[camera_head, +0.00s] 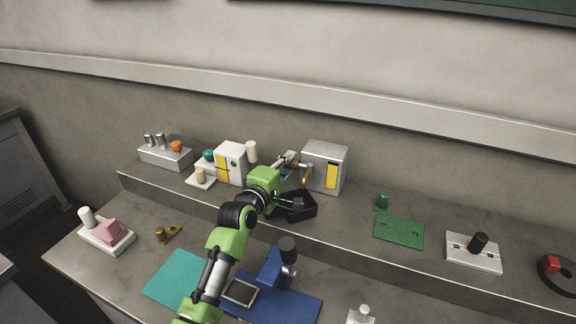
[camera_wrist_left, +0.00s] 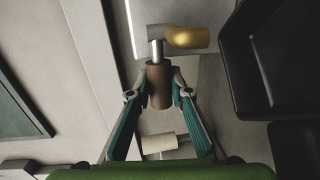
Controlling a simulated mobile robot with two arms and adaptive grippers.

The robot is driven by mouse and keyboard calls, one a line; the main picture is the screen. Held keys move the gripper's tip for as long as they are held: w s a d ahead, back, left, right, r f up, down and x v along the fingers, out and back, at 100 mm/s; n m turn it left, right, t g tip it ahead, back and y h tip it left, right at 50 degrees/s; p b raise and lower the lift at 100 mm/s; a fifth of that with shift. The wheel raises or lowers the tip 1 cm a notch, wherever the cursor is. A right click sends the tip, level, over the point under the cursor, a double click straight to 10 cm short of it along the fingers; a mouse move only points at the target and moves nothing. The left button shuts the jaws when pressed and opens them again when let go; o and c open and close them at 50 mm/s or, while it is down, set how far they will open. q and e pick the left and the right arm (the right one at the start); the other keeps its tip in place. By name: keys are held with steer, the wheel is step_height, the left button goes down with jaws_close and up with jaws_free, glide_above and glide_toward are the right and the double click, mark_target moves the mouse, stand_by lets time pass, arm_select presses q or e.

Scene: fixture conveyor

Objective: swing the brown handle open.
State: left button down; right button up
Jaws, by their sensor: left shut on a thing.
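The brown handle (camera_wrist_left: 159,85) is a short cylinder on a thin silver stem. In the left wrist view it sits between the teal-padded fingers of my left gripper (camera_wrist_left: 160,92), which is shut on it. The stem runs up to a grey box (camera_wrist_left: 140,14), beside a rounded brass piece (camera_wrist_left: 187,38). In the head view my left gripper (camera_head: 291,161) reaches the left side of the grey metal box (camera_head: 325,163) with a yellow panel, on the raised shelf. The handle is too small and covered to make out there. My right gripper does not show.
A black open bin (camera_head: 300,207) stands just below the gripper; its dark side also fills the right of the wrist view (camera_wrist_left: 265,55). A white box (camera_head: 231,162) with a yellow strip stands left. A green plate (camera_head: 399,231) lies right.

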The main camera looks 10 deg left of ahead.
arm_select(q)
steer(key=shift+w+f+m+g+h+b, duration=0.2)
steer(key=shift+m+h+b, duration=0.4)
steer(key=shift+b, duration=0.4)
steer(key=shift+w+f+m+g+h+b, duration=0.1)
steer(key=shift+w+m+g+h+b, duration=0.25)
steer(key=shift+h+b, duration=0.55)
steer(key=shift+d+r+m+b, duration=0.15)
steer(key=shift+r+m+b, duration=0.05)
steer(key=shift+m+b, duration=0.2)
steer(key=c, duration=1.8)
jaws_free()
steer(key=shift+r, duration=0.1)
steer(key=v, duration=1.2)
